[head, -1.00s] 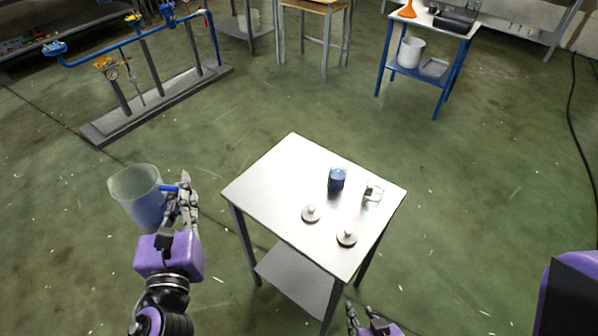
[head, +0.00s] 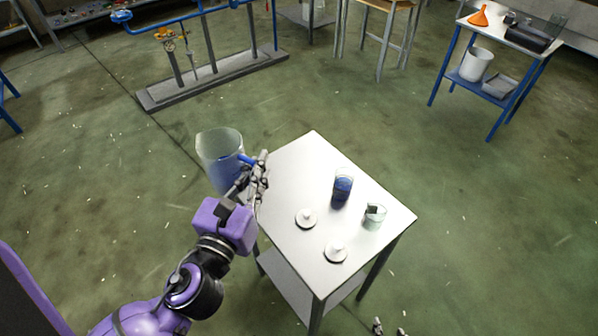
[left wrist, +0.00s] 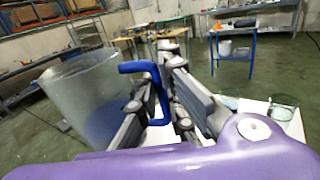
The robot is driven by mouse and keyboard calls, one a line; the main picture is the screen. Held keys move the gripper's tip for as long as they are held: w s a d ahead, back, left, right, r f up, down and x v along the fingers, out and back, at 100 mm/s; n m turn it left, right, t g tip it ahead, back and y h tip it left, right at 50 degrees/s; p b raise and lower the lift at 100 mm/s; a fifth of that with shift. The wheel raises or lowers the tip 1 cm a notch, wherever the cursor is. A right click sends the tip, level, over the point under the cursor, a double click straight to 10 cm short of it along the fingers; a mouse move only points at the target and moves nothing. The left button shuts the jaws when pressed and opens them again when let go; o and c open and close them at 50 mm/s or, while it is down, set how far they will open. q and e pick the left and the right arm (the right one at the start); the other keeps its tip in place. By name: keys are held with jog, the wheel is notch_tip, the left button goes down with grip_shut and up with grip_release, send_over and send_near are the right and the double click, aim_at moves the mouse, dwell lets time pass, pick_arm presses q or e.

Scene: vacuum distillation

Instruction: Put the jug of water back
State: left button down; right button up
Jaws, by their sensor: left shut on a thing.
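The jug (head: 219,150) is a clear, wide, open-topped vessel with blue water in its lower part and a blue handle. My left gripper (head: 258,176) is shut on the handle and holds the jug in the air, left of the metal table's far-left corner. In the left wrist view the jug (left wrist: 82,90) is on the left, slightly tilted, and its blue handle (left wrist: 142,67) runs between the fingers of my left gripper (left wrist: 172,50). Only the tips of my right gripper (head: 390,329) show at the bottom edge, apart and empty.
The metal table (head: 290,180) carries a beaker of blue liquid (head: 342,186), a clear beaker (head: 374,215) and two white round lids (head: 306,218). A blue-legged bench (head: 513,48) stands far right, a pipe rig (head: 210,80) far left. The floor between is open.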

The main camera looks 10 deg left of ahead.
pick_arm(q)
jog(key=w+d+f+m+g+h+b, duration=0.1)
jog(key=w+d+f+h, duration=0.1)
jog(key=w+f, duration=0.3)
jog(key=w+d+f+m+g+h+b, duration=0.1)
jog(key=w+d+f+m+h+b, duration=0.1)
jog(key=w+d+f, duration=0.2)
jog(key=w+d+f+m+g+h+b, duration=0.1)
jog(key=w+d+f+h+b, duration=0.1)
jog(key=w+f, duration=0.4)
jog(key=shift+w+d+f+m+h, duration=0.15)
jog(key=shift+d+f+h, duration=0.05)
jog(key=shift+d+f, duration=0.3)
jog(key=shift+w+d+f+m+h, duration=0.2)
jog(key=shift+d+f, duration=0.15)
jog(key=shift+f, duration=0.2)
jog(key=shift+s+r, duration=0.1)
jog(key=shift+f, duration=0.25)
jog(key=c, duration=2)
grip_release()
jog(key=shift+o, duration=0.5)
pick_arm(e)
notch_tip(320, 180, down, 5)
jog(key=s+d, duration=0.1)
jog(key=d, duration=0.1)
jog(key=shift+s+f, duration=0.2)
jog(key=shift+s, duration=0.15)
